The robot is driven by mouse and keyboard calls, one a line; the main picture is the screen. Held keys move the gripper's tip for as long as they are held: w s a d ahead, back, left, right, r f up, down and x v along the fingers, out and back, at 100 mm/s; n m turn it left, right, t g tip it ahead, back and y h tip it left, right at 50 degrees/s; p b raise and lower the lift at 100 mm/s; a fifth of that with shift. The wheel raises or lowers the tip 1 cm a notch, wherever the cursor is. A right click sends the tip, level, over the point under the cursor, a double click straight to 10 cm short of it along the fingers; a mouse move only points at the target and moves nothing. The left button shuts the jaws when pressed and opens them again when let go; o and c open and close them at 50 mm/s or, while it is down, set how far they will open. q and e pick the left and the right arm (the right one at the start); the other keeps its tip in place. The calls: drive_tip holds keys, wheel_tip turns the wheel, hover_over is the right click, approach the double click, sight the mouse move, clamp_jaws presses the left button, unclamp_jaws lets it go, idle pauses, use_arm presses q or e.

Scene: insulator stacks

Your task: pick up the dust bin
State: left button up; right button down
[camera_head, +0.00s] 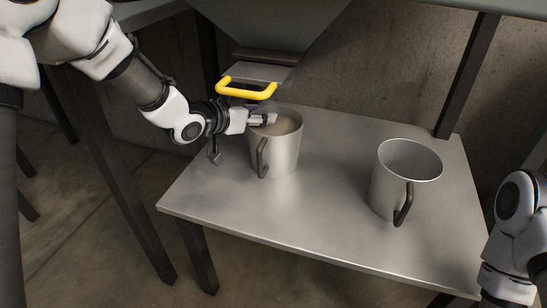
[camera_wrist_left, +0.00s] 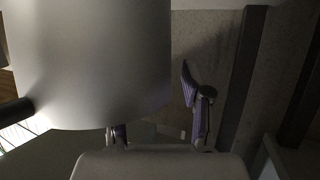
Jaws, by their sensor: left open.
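A grey metal bin (camera_head: 277,150) with a dark side handle (camera_head: 262,157) stands upright on the metal table, with tan, dust-like content (camera_head: 283,127) inside. A second, similar bin (camera_head: 392,185) stands to its right and looks empty. My left gripper (camera_head: 264,119) is open at the left bin's upper rim, fingers pointing right; I cannot tell whether it touches. In the left wrist view a smooth grey bin (camera_wrist_left: 95,60) fills the upper left and hides part of one finger of the left gripper (camera_wrist_left: 155,105). My right gripper is out of view; only the right arm shows.
The metal table (camera_head: 320,225) has bare room between and in front of the bins. A yellow handle (camera_head: 247,90) on a slide under a grey hopper (camera_head: 275,35) hangs just above and behind the left bin. Dark frame posts (camera_head: 467,75) stand around.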

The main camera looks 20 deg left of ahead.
use_arm(q)
drive_tip(key=shift+w+d+f, duration=0.3)
drive_tip(key=shift+w, duration=0.3)
drive_tip(key=shift+r, duration=0.1)
clamp_jaws()
